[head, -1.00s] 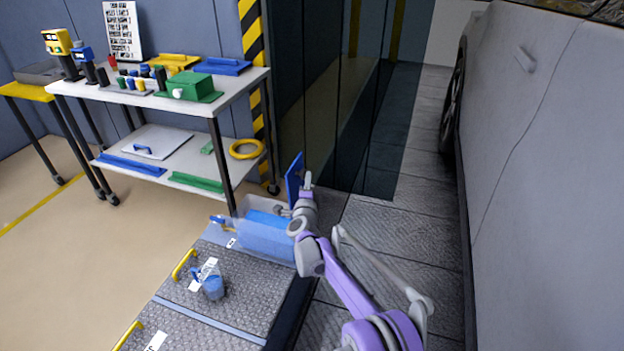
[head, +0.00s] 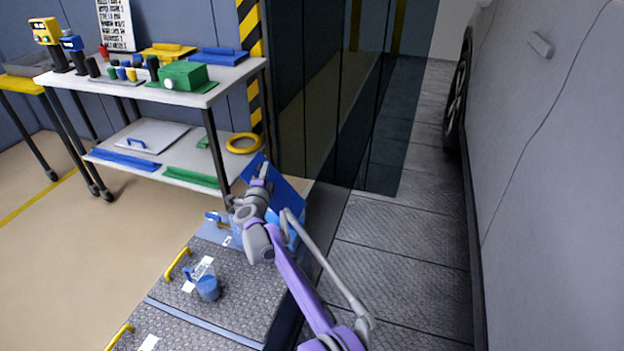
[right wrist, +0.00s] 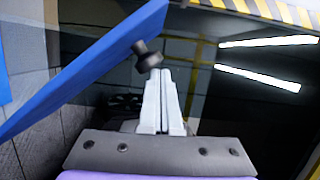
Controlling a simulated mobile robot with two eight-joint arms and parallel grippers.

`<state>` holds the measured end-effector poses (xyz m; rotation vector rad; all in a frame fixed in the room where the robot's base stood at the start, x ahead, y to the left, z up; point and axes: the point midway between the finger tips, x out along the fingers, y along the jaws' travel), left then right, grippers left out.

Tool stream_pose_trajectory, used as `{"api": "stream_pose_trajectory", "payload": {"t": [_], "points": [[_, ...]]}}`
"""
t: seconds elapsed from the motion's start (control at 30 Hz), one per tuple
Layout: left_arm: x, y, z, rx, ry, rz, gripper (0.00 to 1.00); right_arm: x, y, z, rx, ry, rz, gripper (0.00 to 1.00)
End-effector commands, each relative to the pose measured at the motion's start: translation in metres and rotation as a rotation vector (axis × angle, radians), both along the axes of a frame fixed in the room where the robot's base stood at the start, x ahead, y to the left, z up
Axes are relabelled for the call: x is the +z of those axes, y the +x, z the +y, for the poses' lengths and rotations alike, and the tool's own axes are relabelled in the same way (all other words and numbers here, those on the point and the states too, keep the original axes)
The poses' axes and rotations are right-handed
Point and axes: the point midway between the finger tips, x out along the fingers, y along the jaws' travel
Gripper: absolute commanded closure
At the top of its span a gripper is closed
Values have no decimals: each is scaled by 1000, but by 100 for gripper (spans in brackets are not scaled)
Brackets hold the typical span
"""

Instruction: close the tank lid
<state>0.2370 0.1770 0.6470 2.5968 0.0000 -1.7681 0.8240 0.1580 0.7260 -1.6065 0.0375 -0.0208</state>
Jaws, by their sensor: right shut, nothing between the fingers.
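The blue tank lid (head: 290,193) is a flat panel standing tilted over the tank (head: 232,229), not flat on it. The tank is mostly hidden behind my right arm. My right gripper (head: 263,170) is shut and empty against or close to the lid; I cannot tell whether they touch. In the right wrist view the lid (right wrist: 85,70) slants across the left, with a dark knob (right wrist: 147,56) just by the tips of the closed fingers (right wrist: 161,78). My left gripper is not in view.
A shelf bench (head: 160,96) with tools stands behind at left. A large grey vehicle side (head: 550,180) bounds the right. The floor strip between is clear.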

Motion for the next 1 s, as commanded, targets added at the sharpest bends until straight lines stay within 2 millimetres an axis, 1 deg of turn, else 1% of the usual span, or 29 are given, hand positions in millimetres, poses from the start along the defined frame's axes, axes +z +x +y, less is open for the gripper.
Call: {"api": "stream_pose_trajectory", "payload": {"t": [0.1,0.4,1.0], "points": [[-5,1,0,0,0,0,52,-4,2,6,1,-27,9,100],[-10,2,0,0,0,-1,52,-9,5,15,1,-72,24,100],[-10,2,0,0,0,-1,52,-9,5,17,1,-84,28,100]]}}
